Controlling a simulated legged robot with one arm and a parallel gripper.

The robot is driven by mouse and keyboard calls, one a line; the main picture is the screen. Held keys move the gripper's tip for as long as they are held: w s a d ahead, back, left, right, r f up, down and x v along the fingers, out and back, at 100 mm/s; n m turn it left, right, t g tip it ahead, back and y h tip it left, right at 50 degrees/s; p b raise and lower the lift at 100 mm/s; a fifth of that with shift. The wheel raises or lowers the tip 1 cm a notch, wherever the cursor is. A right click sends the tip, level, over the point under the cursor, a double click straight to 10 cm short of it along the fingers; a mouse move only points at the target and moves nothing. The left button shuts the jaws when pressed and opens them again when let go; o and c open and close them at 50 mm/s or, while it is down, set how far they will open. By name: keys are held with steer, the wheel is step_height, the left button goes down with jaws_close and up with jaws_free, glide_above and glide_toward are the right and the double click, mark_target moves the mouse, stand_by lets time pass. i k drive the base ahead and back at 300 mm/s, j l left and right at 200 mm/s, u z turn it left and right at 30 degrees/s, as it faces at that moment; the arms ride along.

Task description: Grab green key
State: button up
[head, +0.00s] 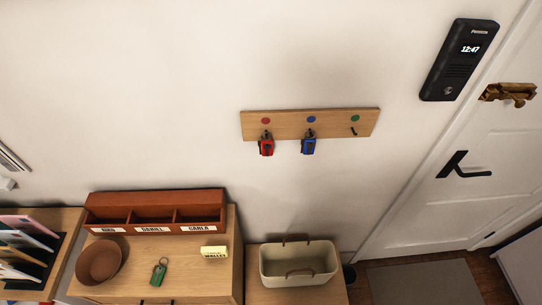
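The green key (159,272), a green fob with a ring at its upper end, lies on the light wooden cabinet top (205,275). It lies between a round brown bowl and a small pale yellow box. On the wall, a wooden key rack (309,124) has red, blue and green dots. A red key (266,145) hangs under the red dot and a blue key (308,144) under the blue dot. The hook under the green dot (355,118) is bare. My gripper is not in view.
The brown bowl (102,262) and the yellow box (214,252) flank the green key. A reddish wooden organizer (155,211) with labelled compartments stands behind. A cream basket (298,264) is to the right. A file holder (28,250) is at far left, and a white door (455,150) at right.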

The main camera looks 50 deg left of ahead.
mark_target(159, 271)
steer(key=u, duration=1.75)
steer(key=k+u, duration=0.1)
steer(key=u, duration=1.6)
steer(key=i+u, duration=0.3)
steer(key=k, duration=0.1)
